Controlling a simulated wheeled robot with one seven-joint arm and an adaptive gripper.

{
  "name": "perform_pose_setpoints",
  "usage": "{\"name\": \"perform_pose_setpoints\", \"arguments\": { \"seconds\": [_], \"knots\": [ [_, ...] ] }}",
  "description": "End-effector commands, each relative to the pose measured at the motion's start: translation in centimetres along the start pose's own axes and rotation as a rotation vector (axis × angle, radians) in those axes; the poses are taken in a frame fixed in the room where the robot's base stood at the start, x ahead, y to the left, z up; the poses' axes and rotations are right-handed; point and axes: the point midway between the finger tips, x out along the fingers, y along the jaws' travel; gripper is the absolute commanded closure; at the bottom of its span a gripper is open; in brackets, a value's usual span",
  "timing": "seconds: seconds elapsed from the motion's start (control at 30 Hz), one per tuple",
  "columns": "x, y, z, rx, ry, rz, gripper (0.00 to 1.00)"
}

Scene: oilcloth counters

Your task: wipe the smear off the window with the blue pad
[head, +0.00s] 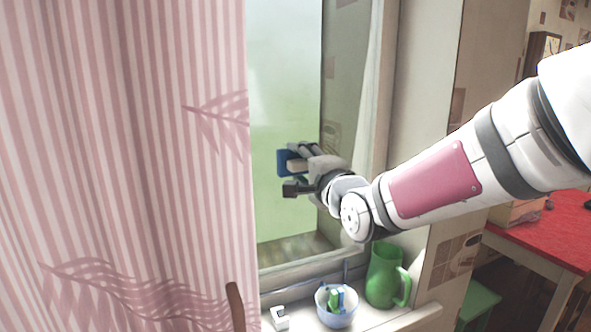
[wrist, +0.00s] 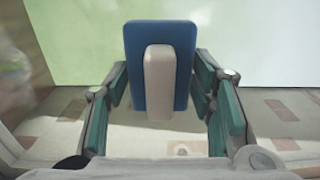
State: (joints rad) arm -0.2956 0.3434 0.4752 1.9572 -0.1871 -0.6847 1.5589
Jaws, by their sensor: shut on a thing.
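The blue pad (head: 283,161) is a flat block with a beige grip. In the wrist view the pad (wrist: 160,30) stands upright between my fingers, its beige grip (wrist: 159,80) facing the camera. My gripper (head: 301,176) is shut on the pad and holds it in front of the window (head: 283,95). The glass looks hazy, whitish above and green below; it also fills the top of the wrist view (wrist: 240,40). I cannot tell whether the pad touches the glass. I cannot make out a distinct smear; the curtain, pad and gripper hide parts of the pane.
A pink striped curtain (head: 120,140) covers the left side. On the sill below my arm stand a green jug (head: 381,280) and a pale bowl (head: 336,318) with small items, beside a small white object (head: 280,318). A red table (head: 550,235) is at the right.

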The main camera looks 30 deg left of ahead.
Motion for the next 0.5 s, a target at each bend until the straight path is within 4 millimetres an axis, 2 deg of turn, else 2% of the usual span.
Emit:
{"name": "perform_pose_setpoints", "arguments": {
  "seconds": [0.1,0.5],
  "knots": [
    [0.1,0.0,-1.3,0.001,0.005,-0.002,0.73],
    [0.1,0.0,-3.2,0.002,0.009,-0.002,0.73]
  ]
}}
